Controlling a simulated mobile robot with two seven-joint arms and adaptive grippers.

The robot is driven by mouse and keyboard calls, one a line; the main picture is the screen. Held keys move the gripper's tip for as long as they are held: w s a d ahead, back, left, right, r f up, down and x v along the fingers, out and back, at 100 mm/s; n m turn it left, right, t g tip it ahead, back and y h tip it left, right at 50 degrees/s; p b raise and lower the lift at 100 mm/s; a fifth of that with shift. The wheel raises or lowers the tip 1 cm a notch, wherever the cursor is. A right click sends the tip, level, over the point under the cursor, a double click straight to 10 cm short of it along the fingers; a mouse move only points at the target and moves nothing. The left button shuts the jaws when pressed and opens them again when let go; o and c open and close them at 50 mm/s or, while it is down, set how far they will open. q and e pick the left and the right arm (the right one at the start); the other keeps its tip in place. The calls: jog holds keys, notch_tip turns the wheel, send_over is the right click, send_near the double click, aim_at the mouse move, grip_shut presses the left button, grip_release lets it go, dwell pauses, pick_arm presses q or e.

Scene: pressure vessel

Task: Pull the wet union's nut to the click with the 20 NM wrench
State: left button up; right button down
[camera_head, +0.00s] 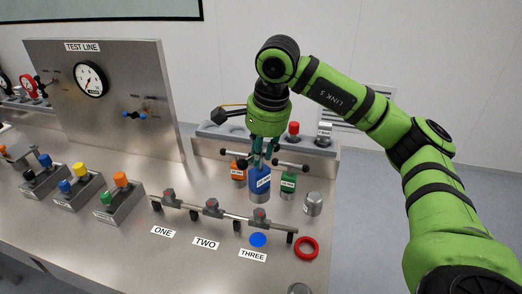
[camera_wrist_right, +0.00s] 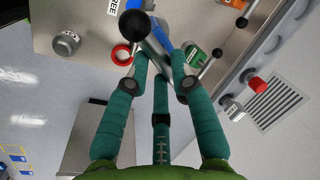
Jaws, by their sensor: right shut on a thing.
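My right gripper (camera_head: 262,156) is shut on the blue wrench (camera_head: 260,181), which hangs upright under it over the bench. The wrench's printed label is too small to read surely. In the right wrist view my teal fingers (camera_wrist_right: 160,68) close around its grey upper part, and a black ball end (camera_wrist_right: 66,43) of its crossbar sticks out. Three unions sit on a pipe: ONE (camera_head: 169,195), TWO (camera_head: 211,206) and THREE (camera_head: 254,224). A flat blue spot (camera_head: 258,240) lies below union THREE. My left gripper is not in view.
An orange wrench (camera_head: 238,172) and a green wrench (camera_head: 288,183) stand beside the blue one. A grey cylinder (camera_head: 313,204) and a red ring (camera_head: 306,248) are at the right. Boxes with coloured knobs (camera_head: 120,200) stand at left. The gauge panel (camera_head: 125,85) rises behind.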

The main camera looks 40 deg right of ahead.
aim_at(256, 172)
jog(key=shift+f+b, duration=0.55)
jog(key=shift+f, duration=0.15)
pick_arm(q)
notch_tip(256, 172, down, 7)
jog(key=b, duration=0.5)
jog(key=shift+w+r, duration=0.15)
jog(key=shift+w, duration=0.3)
pick_arm(e)
jog(key=shift+s+x, duration=0.2)
jog(key=shift+x, duration=0.9)
jog(key=shift+s+x, duration=0.25)
jog(key=shift+x, duration=0.8)
jog(key=shift+s+x, duration=0.2)
jog(key=shift+x, duration=0.9)
